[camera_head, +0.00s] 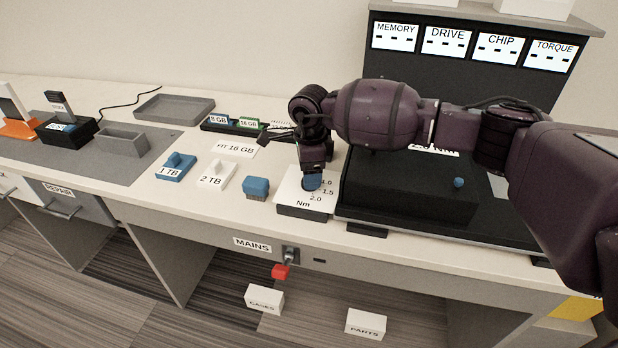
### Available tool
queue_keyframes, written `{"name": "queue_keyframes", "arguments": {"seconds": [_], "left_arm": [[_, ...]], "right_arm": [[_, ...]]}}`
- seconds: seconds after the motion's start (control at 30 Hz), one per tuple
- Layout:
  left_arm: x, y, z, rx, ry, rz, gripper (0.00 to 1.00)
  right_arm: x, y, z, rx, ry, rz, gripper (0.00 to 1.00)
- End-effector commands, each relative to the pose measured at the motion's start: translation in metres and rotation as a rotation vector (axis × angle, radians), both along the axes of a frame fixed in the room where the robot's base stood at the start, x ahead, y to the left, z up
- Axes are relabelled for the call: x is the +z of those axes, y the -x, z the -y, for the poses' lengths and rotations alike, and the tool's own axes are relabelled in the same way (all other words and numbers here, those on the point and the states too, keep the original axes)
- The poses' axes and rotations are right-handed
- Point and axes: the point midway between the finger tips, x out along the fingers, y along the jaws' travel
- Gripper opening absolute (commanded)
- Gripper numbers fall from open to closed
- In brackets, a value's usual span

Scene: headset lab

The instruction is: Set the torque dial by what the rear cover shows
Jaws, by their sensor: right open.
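The torque dial (293,195) is a white-topped box with a blue knob (312,183), marked 1.0, 1.5, 2.0 and Nm, near the bench's front edge. My right gripper (314,172) points down right over the knob, open; whether its fingers touch the knob cannot be told. It hides part of the knob and any pointer. The large black unit (410,192) lies to the right of the dial. A white label (436,152) at its back edge is mostly covered by my right arm, so its value cannot be read. My left gripper is not in view.
A blue brush-like block (256,188) stands close left of the dial, with 1 TB (175,168) and 2 TB (216,175) blocks beyond. Screens reading MEMORY, DRIVE, CHIP and TORQUE (550,55) stand behind.

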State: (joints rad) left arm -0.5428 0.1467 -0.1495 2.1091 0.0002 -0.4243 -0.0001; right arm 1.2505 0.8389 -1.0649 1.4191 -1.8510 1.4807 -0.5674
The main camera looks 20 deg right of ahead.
Motion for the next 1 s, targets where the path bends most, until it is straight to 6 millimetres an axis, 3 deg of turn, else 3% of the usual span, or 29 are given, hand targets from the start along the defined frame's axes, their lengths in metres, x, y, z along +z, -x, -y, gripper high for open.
{"name": "queue_keyframes", "arguments": {"seconds": [0.2, 0.57, 0.9, 1.0], "left_arm": [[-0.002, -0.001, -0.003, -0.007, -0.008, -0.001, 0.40], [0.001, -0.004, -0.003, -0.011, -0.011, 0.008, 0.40], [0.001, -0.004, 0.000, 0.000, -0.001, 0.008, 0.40], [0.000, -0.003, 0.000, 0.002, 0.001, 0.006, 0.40]], "right_arm": [[-0.021, 0.000, -0.001, 0.001, -0.001, -0.002, 0.68], [-0.023, 0.000, 0.000, 0.000, -0.002, 0.001, 0.68], [-0.023, 0.000, 0.000, 0.000, -0.002, 0.000, 0.19], [-0.023, 0.000, 0.000, -0.003, -0.002, 0.000, 0.19]]}}
